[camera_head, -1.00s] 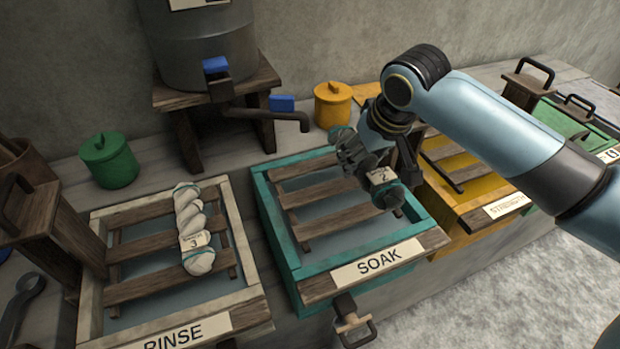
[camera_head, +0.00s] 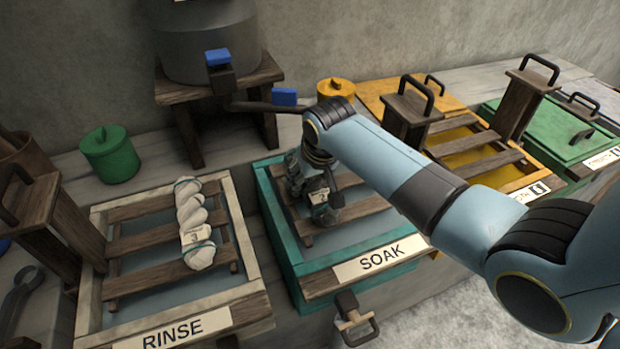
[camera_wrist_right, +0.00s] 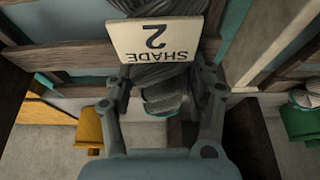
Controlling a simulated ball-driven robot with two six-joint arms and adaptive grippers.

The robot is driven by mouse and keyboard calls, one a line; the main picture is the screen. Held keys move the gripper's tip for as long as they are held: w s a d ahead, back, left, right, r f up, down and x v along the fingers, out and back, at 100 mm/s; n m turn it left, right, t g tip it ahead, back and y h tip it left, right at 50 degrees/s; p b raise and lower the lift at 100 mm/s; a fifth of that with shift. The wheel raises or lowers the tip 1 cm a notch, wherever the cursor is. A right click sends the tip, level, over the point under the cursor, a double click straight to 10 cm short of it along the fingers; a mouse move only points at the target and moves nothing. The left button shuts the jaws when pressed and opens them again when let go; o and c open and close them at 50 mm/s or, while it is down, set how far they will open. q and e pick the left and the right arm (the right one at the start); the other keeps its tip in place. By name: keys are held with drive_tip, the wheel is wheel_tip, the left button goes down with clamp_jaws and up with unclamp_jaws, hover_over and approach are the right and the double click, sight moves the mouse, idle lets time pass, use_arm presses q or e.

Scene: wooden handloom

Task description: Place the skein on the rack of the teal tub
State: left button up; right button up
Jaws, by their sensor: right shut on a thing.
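The teal tub (camera_head: 278,232), with SOAK on its front, stands in the middle of the head view. Its rack of wooden slats (camera_head: 372,202) spans its top. My right gripper (camera_head: 318,178) is over the left part of this rack. It is shut on a dark grey skein (camera_head: 326,214) with a cream tag. In the right wrist view the gripper (camera_wrist_right: 165,88) has a finger on either side of the grey skein (camera_wrist_right: 160,100), and the tag (camera_wrist_right: 155,40) reads SHADE 2. I cannot tell whether the skein touches the slats. My left gripper is out of view.
The RINSE tub (camera_head: 250,262) on the left holds a white skein (camera_head: 192,215) on its slats. A grey vat (camera_head: 205,45) with a tap stands behind. The yellow tub (camera_head: 515,178) and green tub (camera_head: 545,128) are to the right. A green canister (camera_head: 110,155) stands at back left.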

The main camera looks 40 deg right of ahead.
drive_tip(key=o, duration=1.4)
drive_tip(key=p+v, duration=0.2)
drive_tip(key=v, duration=1)
drive_tip(key=shift+s, duration=0.1)
